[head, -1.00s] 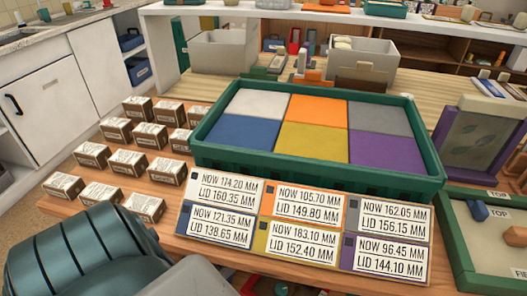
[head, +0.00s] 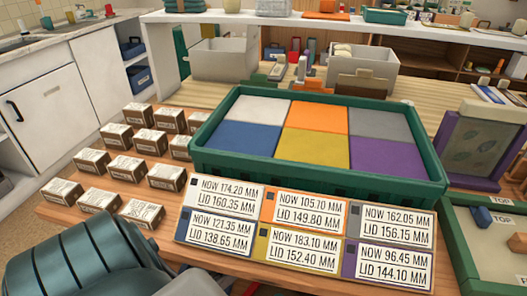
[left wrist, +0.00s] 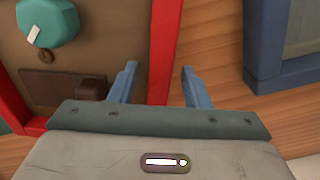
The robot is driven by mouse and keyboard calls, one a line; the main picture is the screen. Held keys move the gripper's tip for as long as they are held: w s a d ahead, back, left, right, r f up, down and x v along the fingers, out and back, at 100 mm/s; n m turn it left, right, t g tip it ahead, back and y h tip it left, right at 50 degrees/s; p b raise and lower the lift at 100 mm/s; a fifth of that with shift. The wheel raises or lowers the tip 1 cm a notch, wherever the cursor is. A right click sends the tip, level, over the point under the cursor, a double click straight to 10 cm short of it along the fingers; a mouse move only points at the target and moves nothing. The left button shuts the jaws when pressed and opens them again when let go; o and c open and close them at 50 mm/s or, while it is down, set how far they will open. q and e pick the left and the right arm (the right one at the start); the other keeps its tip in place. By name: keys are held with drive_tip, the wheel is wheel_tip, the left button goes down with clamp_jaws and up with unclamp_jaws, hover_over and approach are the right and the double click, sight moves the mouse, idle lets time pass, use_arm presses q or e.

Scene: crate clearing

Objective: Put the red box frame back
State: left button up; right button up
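A red box frame (left wrist: 165,45) shows in the left wrist view, with a brown inner panel (left wrist: 105,40) carrying a teal round knob (left wrist: 50,22). My left gripper (left wrist: 162,78) has its two blue fingers apart. The frame's right side runs between them, with a visible gap on the right; I cannot tell whether either finger touches it. The left finger lies over the brown panel and the right finger over wood. In the head view I cannot make out this frame or the left fingers. My right gripper is in neither current view.
A green crate (head: 320,180) of coloured blocks stands on the wooden table, with labelled number cards (head: 305,238) before it. Several small cartons (head: 127,166) stand left. A purple frame (head: 478,150) and green tray (head: 460,250) stand right. A blue-grey frame edge (left wrist: 263,50) lies right of my left gripper.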

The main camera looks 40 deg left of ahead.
use_arm(q)
wheel_tip(320, 180, up, 7)
drive_tip(key=shift+f+p, duration=0.2)
drive_tip(key=shift+p, duration=0.65)
wheel_tip(320, 180, up, 6)
drive_tip(key=shift+f+p, duration=0.2)
drive_tip(key=shift+p, duration=0.3)
use_arm(e)
drive_tip(key=shift+s+d+f+g+h, duration=0.15)
drive_tip(key=shift+d+f+g+h, duration=0.05)
drive_tip(key=shift+d+g, duration=0.3)
drive_tip(key=shift+s+d+f+g+h, duration=0.15)
drive_tip(key=shift+d+g+h, duration=0.05)
drive_tip(key=shift+d+g, duration=0.3)
